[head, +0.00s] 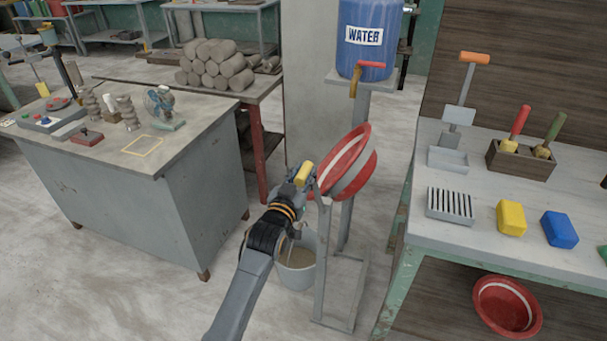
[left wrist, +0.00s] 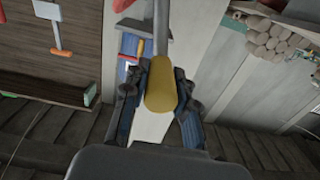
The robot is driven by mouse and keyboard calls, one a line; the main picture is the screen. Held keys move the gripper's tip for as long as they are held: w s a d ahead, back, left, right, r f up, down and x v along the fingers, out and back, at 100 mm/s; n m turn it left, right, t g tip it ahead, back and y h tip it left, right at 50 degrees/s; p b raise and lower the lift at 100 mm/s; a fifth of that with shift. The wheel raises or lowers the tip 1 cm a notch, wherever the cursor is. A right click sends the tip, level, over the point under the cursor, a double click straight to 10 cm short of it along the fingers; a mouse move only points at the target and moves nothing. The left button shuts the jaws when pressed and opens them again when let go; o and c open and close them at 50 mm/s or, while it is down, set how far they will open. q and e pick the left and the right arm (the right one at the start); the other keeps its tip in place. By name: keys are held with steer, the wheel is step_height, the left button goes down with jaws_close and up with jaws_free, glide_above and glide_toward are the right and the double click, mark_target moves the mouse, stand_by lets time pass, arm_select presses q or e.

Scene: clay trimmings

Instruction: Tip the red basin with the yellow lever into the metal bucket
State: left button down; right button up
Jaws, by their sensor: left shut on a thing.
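The red basin (head: 367,172), with a pale band, sits on a grey metal stand (head: 322,255) and is tilted steeply onto its side. My left gripper (head: 302,177) is shut on the yellow lever (head: 304,172) at the basin's left. In the left wrist view the lever's yellow grip (left wrist: 162,92) lies between the two fingers (left wrist: 158,95). The metal bucket (head: 296,277) stands on the floor below, left of the stand, partly hidden by my left arm. Something brownish shows inside it. My right gripper is not in view.
A blue water barrel (head: 368,40) with a tap stands behind the basin. A grey cabinet (head: 190,160) is at left, a workbench (head: 470,235) with tools and sponges at right. Another red basin (head: 507,306) sits under the workbench. The floor at front left is clear.

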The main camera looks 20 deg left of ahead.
arm_select(q)
steer(key=a+f+n, duration=0.3)
steer(key=a+n, duration=0.2)
steer(key=a, duration=0.1)
steer(key=shift+a+f, duration=0.2)
steer(key=shift+a, duration=0.2)
steer(key=shift+w, duration=0.1)
steer(key=c, duration=1.1)
jaws_free()
steer(key=shift+o, duration=0.2)
steer(key=s, duration=1.2)
steer(key=shift+a, duration=0.25)
steer(key=shift+f, duration=0.1)
stand_by(0.7)
